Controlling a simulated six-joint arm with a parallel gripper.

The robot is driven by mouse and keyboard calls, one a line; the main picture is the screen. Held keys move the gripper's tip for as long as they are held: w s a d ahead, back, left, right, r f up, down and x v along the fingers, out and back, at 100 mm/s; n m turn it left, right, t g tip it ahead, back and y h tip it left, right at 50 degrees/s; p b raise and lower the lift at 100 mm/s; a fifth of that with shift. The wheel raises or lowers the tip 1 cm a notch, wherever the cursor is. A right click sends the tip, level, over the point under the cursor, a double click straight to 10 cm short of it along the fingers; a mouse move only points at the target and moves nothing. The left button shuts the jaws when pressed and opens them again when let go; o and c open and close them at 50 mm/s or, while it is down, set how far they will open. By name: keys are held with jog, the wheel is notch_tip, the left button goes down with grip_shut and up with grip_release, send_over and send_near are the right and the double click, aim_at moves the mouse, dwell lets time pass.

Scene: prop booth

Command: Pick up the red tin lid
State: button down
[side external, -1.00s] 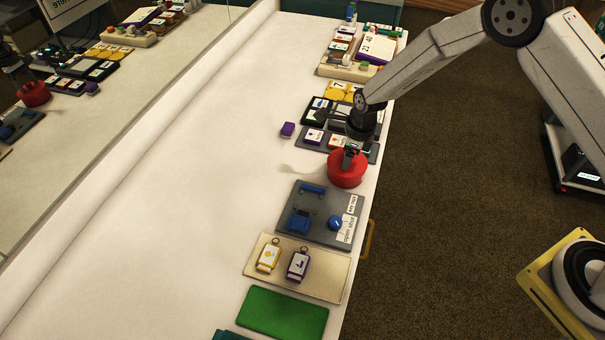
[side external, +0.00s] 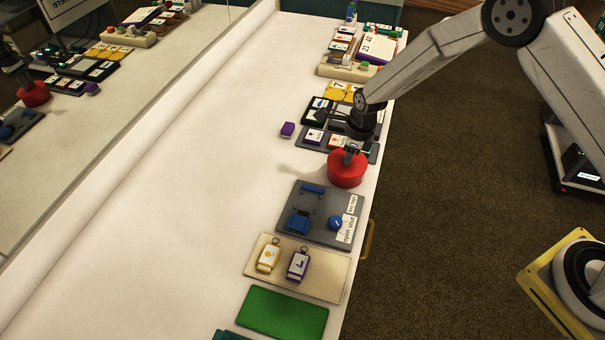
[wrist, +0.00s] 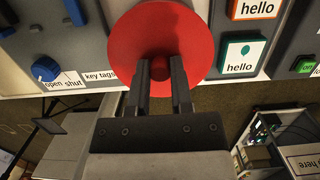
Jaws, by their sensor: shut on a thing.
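The red tin lid (wrist: 160,45) is a round red disc with a small knob (wrist: 160,68) at its middle in the wrist view. In the side view the red lid (side external: 347,168) shows as the top of a short red round shape near the table's right edge. My gripper (wrist: 161,80) has its two fingers on either side of the knob, shut on it. In the side view my gripper (side external: 350,155) points down onto the lid. I cannot tell whether the lid is raised, and whatever is below it is hidden.
A grey board with blue parts (side external: 327,215) lies just in front of the lid. Another grey board with cards (side external: 313,137) lies just behind. A small purple block (side external: 288,130) stands to the left. The white table (side external: 190,170) is clear on the left.

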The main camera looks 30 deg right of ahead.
jog(key=shift+r, duration=0.2)
jog(key=shift+r, duration=1.45)
jog(key=s+d+r, duration=0.2)
jog(key=s+r, duration=0.7)
jog(key=s, duration=0.5)
jog(key=shift+r, duration=0.35)
jog(key=shift+w, duration=0.15)
